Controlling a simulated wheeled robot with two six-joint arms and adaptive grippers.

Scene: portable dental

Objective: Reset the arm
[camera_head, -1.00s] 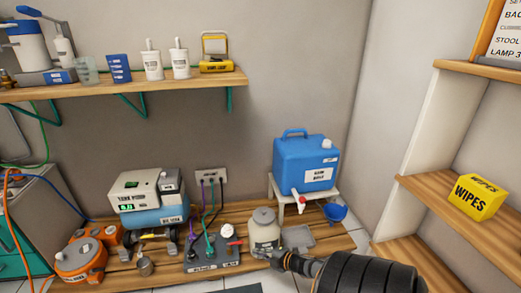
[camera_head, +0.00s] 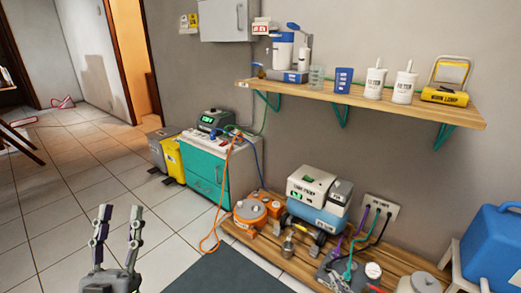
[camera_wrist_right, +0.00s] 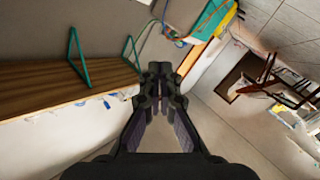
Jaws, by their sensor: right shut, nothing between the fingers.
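My left gripper (camera_head: 118,228) stands at the bottom left of the head view, pointing up, its two fingers apart with nothing between them. It is over the tiled floor, clear of the furniture. My right gripper (camera_wrist_right: 161,78) fills the middle of the right wrist view; its fingers come together, shut and empty. It is not in the head view. No object touches either gripper.
The tiled floor (camera_head: 70,185) is open.

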